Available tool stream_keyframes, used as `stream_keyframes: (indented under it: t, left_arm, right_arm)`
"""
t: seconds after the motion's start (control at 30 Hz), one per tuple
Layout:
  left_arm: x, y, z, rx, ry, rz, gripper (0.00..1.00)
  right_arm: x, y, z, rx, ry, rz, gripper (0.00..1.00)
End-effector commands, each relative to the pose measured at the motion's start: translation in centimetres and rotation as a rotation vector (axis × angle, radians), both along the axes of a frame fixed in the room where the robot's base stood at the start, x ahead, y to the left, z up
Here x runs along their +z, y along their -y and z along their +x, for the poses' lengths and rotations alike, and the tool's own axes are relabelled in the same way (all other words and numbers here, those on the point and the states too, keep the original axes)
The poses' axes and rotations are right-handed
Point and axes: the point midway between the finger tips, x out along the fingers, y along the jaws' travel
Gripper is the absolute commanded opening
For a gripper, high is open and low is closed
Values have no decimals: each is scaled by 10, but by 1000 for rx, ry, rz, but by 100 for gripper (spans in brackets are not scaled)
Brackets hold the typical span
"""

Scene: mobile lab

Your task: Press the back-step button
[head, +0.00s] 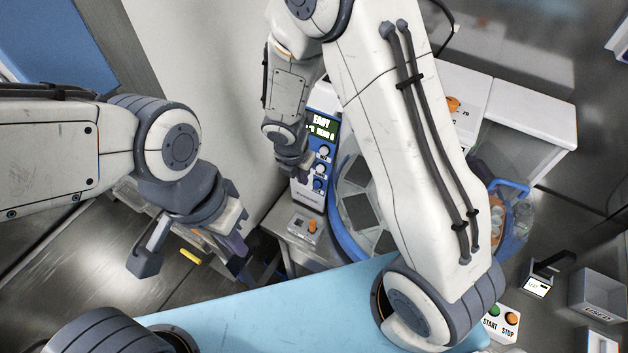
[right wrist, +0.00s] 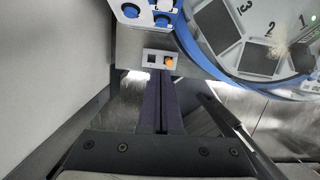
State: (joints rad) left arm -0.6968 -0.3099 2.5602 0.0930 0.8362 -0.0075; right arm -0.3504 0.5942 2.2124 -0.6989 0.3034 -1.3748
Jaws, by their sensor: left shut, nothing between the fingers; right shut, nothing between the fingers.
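A blue and white control panel (head: 312,190) with a lit display and several knobs and buttons stands beside a round blue-rimmed carousel (head: 338,205). In front of it, a small grey box holds an orange button (head: 312,226) and a small dark square. The orange button also shows in the right wrist view (right wrist: 168,63). I cannot read which one is the back-step button. My right gripper (head: 304,176) is shut and empty, in front of the panel's lower part; its fingertips (right wrist: 162,80) appear just below the orange button in the wrist view. My left gripper (head: 238,250) is shut and empty, low at left.
The carousel has numbered dark squares (right wrist: 258,60). A light blue surface (head: 260,305) fills the front. A pale wall (right wrist: 50,80) is close on the left.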

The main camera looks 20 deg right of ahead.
Motion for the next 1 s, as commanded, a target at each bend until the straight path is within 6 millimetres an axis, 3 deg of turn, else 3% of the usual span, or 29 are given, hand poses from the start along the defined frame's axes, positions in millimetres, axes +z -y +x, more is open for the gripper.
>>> stream_keyframes:
  t: [0.27, 0.7, 0.8, 1.0]
  left_arm:
    - [-6, 0, 0, 0, 0, 0, 0]
    - [-46, 0, 0, 2, 0, 0, 0]
    - [-31, 0, 0, 2, 0, 0, 0]
    - [-23, 0, 0, 0, 1, -1, 0]
  right_arm:
    - [-13, 2, 1, -4, -2, -2, 0]
    - [-103, 15, 15, -4, -1, 0, 0]
    - [-100, 26, 26, -8, -2, 0, 0]
    - [-107, 39, 40, -6, 0, 0, 0]
